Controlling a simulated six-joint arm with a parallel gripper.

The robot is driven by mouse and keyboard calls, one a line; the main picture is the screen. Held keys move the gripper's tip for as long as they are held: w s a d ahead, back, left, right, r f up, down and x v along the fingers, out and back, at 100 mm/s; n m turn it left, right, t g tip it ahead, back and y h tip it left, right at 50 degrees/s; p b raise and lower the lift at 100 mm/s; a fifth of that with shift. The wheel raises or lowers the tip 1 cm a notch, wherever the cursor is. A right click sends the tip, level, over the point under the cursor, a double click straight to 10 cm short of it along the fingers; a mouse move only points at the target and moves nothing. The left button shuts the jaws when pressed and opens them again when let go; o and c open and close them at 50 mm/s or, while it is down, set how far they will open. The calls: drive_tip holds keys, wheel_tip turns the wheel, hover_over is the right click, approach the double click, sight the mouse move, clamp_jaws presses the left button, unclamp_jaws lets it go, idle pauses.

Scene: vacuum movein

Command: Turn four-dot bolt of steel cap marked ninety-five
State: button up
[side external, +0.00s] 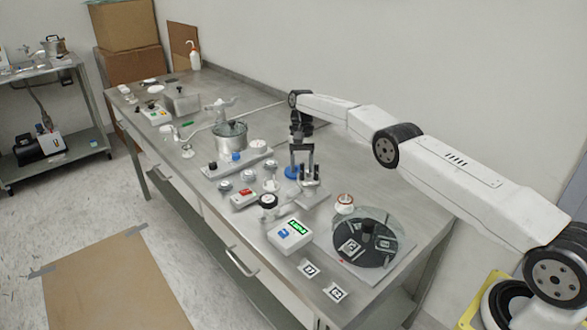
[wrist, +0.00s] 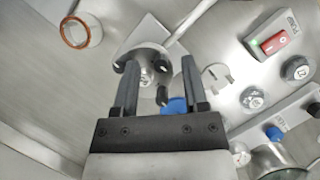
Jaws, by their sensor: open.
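My gripper (side external: 302,164) points down over the middle of the steel table; its fingers are apart and nothing is held. In the wrist view its two dark fingers (wrist: 159,62) stand on either side of a small steel fitting (wrist: 147,74) with black knobs on a grey plate. I cannot tell how far above it the fingers are. Several round steel caps show: one (wrist: 298,69) and another (wrist: 252,98) in the wrist view, and one (side external: 224,186) in the side view. Their markings are too small to read, so I cannot tell which says ninety-five. No bolt dots are legible.
A red-switched pump box (wrist: 276,43) is near the caps. The back strip is mostly clear.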

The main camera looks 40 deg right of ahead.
drive_tip(key=shift+r, duration=0.65)
drive_tip(key=shift+s+r, duration=0.25)
drive_tip(key=shift+r, duration=0.3)
drive_tip(key=s+a+r, duration=0.1)
drive_tip(key=s+r, duration=0.8)
drive_tip(key=s, duration=0.4)
drive_tip(key=shift+s+a, duration=0.2)
drive_tip(key=shift+a, duration=0.05)
idle(0.5)
drive_tip(key=m+t+h, duration=0.3)
drive_tip(key=m+t, duration=0.1)
drive_tip(key=m, duration=0.2)
hover_over(301, 172)
wheel_tip(301, 172, down, 6)
drive_tip(key=shift+d+r, duration=0.1)
drive_tip(key=shift+f, duration=3.95)
